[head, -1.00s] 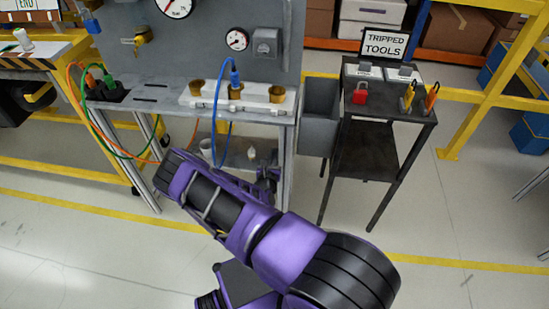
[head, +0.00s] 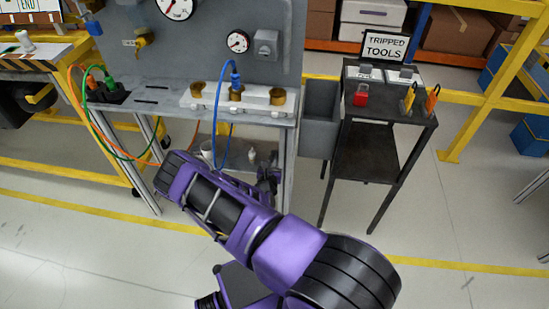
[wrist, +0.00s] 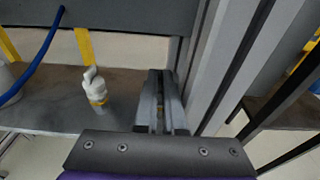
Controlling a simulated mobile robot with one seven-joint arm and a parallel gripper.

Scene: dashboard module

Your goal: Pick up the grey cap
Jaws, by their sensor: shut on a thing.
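My gripper (wrist: 160,102) shows in the wrist view as two dark grey fingers close together, with only a narrow gap. It is shut on a small grey piece that I take to be the grey cap; the fingers mostly hide it, and its shape is unclear. In the head view my gripper (head: 268,180) is small and partly hidden by my purple arm, beside the right leg of the grey workbench (head: 150,92), near the lower shelf. The cap cannot be made out in the head view.
A white bottle (wrist: 95,88) stands on the lower shelf (wrist: 55,110), left of the gripper. A blue cable (wrist: 42,45) hangs at far left. The bench leg (wrist: 222,75) is close on the right.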

